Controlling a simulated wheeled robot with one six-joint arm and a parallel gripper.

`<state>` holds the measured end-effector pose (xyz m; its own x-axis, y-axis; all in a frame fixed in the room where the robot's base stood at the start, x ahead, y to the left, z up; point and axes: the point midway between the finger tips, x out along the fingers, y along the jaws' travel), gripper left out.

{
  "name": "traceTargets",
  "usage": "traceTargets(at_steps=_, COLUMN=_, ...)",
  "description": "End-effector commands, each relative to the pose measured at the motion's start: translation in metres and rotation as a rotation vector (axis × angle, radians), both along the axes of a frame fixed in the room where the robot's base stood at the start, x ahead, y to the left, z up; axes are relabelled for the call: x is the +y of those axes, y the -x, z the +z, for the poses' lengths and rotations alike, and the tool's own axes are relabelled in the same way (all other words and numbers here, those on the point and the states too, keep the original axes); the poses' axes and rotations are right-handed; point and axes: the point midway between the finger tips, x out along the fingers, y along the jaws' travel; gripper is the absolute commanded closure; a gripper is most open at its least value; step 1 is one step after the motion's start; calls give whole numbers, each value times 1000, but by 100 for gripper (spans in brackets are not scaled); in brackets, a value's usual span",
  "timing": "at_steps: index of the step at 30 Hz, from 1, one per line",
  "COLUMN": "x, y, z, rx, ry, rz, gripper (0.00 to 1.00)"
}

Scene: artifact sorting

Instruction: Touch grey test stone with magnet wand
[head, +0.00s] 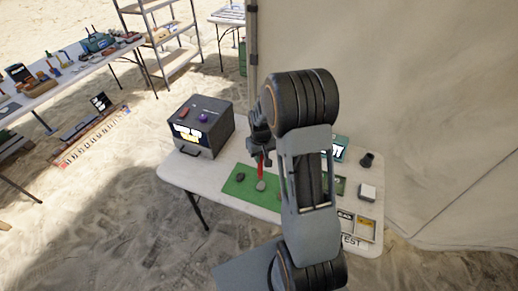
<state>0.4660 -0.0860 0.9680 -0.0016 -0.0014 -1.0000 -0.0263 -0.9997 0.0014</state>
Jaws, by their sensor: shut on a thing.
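My gripper (261,146) is shut on the red magnet wand (260,166), which points down over the green mat (237,182). The grey test stone (261,186) lies on the mat right below the wand's lower end. I cannot tell whether the wand tip touches the stone or is slightly above it. A darker stone (241,177) lies on the mat to the left. My arm hides the right part of the mat.
A dark box (205,126) with a lit display stands at the table's left. A white block (367,191), a small black object (367,160) and a tray (364,229) are at the right of the white table (184,178). A canvas wall rises behind.

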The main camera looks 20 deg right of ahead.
Motion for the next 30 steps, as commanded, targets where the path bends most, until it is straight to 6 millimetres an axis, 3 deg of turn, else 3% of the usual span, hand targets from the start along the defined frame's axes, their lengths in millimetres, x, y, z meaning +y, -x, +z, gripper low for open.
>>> traceTargets(at_steps=21, x=-8, y=2, z=-45, rx=1, ry=0, rz=-19, gripper=96)
traceTargets(at_steps=30, x=-7, y=2, z=-47, rx=0, ry=0, rz=-17, gripper=96)
